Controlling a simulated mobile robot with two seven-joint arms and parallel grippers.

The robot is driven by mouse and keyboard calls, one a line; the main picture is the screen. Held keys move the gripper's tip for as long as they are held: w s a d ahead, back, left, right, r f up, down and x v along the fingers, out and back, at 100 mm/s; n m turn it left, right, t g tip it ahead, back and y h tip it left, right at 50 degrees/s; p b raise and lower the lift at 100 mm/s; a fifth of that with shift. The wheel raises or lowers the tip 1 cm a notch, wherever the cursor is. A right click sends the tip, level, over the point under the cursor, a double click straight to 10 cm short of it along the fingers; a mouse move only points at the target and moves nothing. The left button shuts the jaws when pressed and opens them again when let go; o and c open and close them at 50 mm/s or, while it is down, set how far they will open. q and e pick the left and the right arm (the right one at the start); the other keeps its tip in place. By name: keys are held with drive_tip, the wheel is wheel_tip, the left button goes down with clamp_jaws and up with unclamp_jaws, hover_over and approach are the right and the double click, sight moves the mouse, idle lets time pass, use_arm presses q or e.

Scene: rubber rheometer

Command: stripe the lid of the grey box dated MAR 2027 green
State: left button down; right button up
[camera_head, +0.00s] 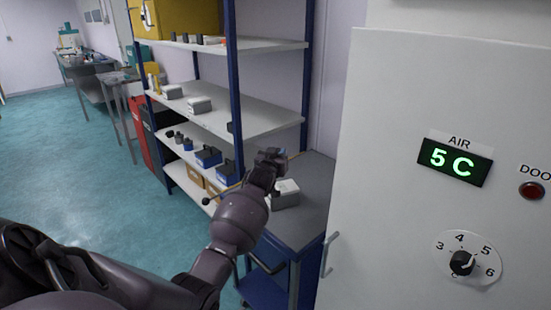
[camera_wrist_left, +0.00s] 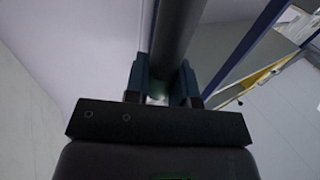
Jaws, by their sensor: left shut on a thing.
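My left gripper (camera_head: 270,157) is above the small grey-topped cart (camera_head: 312,172), just behind and above a pale grey box (camera_head: 285,195) with a light lid. The box sits on the cart top, partly hidden by my arm; its date cannot be read. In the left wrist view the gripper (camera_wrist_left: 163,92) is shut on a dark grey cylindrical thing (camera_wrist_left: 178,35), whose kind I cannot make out. Two more grey boxes stand on the middle shelf, one at left (camera_head: 172,91) and one nearer (camera_head: 198,105). My right gripper is not in view.
A blue-posted shelf rack (camera_head: 250,118) stands behind the cart, with blue bins (camera_head: 208,157) lower down. A large white cabinet (camera_head: 400,100) with an "AIR 5 C" display (camera_head: 455,162) closes off the right. Open green floor (camera_head: 80,180) lies at left.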

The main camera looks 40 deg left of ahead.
use_arm(q)
wheel_tip(320, 180, up, 2)
drive_tip(key=shift+r+p, duration=0.1)
drive_tip(key=shift+p, duration=0.35)
drive_tip(key=shift+r+p, duration=0.35)
drive_tip(key=shift+r, duration=0.05)
drive_tip(key=shift+f, duration=0.1)
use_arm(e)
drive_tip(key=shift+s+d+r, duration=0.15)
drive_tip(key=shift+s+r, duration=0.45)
